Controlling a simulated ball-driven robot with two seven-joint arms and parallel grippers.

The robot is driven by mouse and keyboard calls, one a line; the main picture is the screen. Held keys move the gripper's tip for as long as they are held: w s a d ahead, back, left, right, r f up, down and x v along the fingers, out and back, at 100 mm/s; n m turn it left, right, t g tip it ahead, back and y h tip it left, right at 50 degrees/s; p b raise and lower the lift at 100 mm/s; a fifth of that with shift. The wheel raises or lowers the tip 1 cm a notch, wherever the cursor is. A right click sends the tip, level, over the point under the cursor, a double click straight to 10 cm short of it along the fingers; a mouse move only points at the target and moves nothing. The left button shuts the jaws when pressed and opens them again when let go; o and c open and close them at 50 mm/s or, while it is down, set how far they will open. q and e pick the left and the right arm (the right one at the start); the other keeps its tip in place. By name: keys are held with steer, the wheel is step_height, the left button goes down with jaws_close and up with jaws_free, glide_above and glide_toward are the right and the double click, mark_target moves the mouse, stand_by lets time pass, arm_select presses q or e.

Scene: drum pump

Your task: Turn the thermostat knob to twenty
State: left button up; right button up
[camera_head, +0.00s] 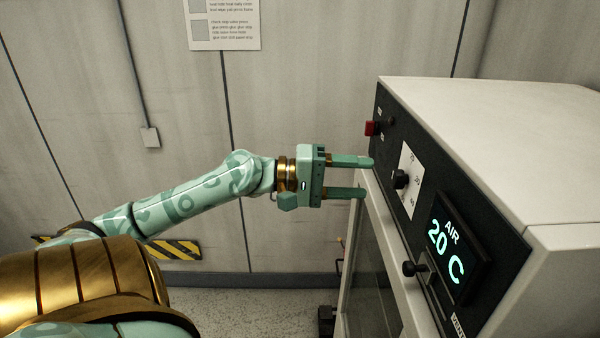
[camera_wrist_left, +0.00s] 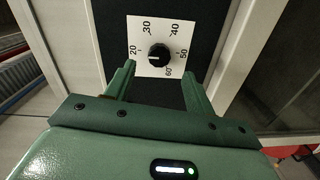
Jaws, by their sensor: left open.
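The thermostat knob (camera_head: 400,180) is a small black knob on a white dial plate (camera_head: 411,168) on the black front panel. My left gripper (camera_head: 368,176) is open and empty in front of the dial. In the wrist view, its fingertips (camera_wrist_left: 158,74) stand apart just short of the knob, one to each side. My right gripper is not in view.
The white cabinet (camera_head: 490,120) also carries a red switch (camera_head: 372,128), a lit display (camera_head: 447,246) reading AIR 20 C, and a black lever knob (camera_head: 412,268). A glass door (camera_head: 375,270) lies below.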

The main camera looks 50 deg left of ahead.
arm_select(q)
steer(key=b+v, duration=0.1)
steer(key=v, duration=0.9)
